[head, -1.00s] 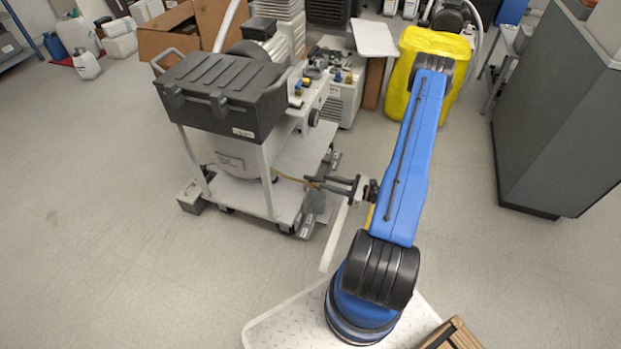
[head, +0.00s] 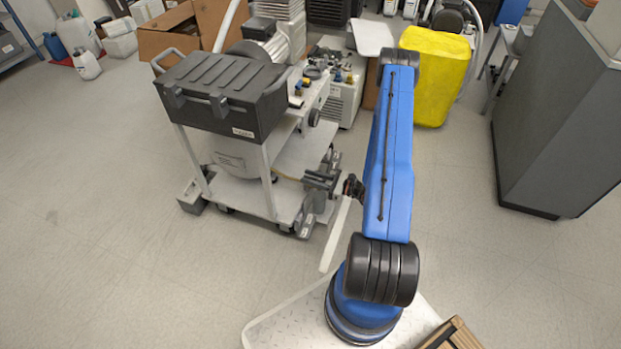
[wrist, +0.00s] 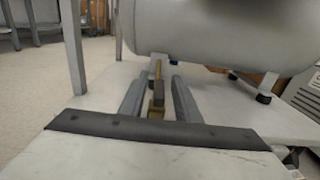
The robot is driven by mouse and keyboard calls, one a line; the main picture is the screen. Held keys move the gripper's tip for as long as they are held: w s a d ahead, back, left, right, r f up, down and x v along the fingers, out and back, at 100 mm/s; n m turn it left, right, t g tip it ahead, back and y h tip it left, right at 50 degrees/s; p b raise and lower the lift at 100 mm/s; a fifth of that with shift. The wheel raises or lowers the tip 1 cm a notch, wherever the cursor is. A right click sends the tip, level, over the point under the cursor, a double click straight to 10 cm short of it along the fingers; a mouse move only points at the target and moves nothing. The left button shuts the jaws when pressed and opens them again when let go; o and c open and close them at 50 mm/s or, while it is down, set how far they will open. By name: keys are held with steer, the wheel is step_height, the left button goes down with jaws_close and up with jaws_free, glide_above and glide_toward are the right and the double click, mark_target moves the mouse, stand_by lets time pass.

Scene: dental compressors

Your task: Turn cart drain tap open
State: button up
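The drain tap (wrist: 157,98) is a small brass fitting under the cart's grey tank (wrist: 225,32), below a thin upright brass pipe, in the wrist view. My gripper (wrist: 158,97) is open, with one grey finger on each side of the tap in the picture. A gap shows on both sides, and I cannot tell how deep the tap sits between the fingers. In the head view my gripper (head: 320,183) is at the cart's right side, low by the bottom shelf. The cart (head: 240,190) has a dark top box. The tap is not clear in the head view.
The cart's pale lower shelf (wrist: 98,100) lies under the fingers, and a cart leg (wrist: 72,45) stands at left. A yellow container (head: 440,75) stands behind my arm. A grey cabinet (head: 560,120) is at right. The floor left of the cart is clear.

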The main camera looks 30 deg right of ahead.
jaws_close()
steer(key=shift+n+g+y, duration=0.4)
steer(key=shift+y, duration=0.1)
steer(key=n+g+y, duration=0.2)
steer(key=n+g, duration=0.1)
steer(key=n+g+y, duration=0.2)
steer(key=g+y, duration=0.1)
steer(key=g, duration=0.1)
steer(key=shift+n+g, duration=0.3)
steer(key=shift+n, duration=0.1)
steer(key=n+g, duration=0.3)
steer(key=g, duration=0.2)
steer(key=n+g, duration=0.3)
steer(key=g, duration=0.1)
steer(key=shift+g+y, duration=0.3)
steer(key=shift+g, duration=0.1)
steer(key=n+g+h, duration=0.1)
steer(key=n+g, duration=0.1)
steer(key=g, duration=0.1)
steer(key=n+g+h, duration=0.2)
steer(key=n+g, duration=0.1)
steer(key=shift+g, duration=0.4)
steer(key=shift+n+g+h, duration=0.3)
jaws_free()
